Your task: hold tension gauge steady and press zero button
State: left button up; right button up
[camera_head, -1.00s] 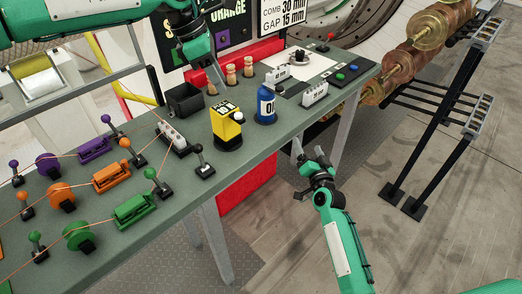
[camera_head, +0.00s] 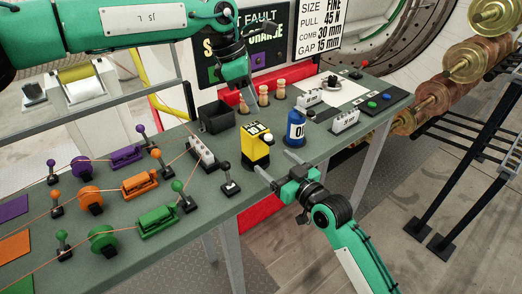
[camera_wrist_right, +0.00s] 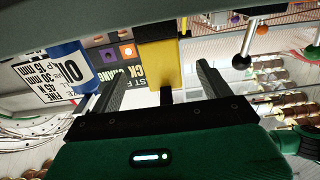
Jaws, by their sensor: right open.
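The tension gauge (camera_head: 255,150) is a yellow upright block with a dark, marked top, standing near the table's front edge. My right gripper (camera_head: 291,166) is open just in front of the gauge, at the table edge. In the right wrist view, the gauge (camera_wrist_right: 164,65) stands between the two spread fingers of my right gripper (camera_wrist_right: 160,85), toward their tips, with no clear contact. My left gripper (camera_head: 248,90) hangs above the table behind the gauge, pointing down; its finger opening is unclear.
A blue bottle (camera_head: 295,130) stands close right of the gauge. A black bin (camera_head: 216,117) and wooden pegs (camera_head: 263,96) are behind. A grey block (camera_head: 200,152) and a black-knobbed lever (camera_head: 228,180) are to the left. Green, orange and purple spools with threads fill the left side.

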aim_at(262, 151)
jog(key=x, duration=0.9)
jog(key=shift+w+a, duration=0.2)
jog(key=shift+w, duration=0.1)
jog(key=c, duration=1)
pick_arm(q)
jog(key=shift+c, duration=0.7)
pick_arm(e)
jog(key=shift+c, duration=1.3)
pick_arm(q)
grip_shut()
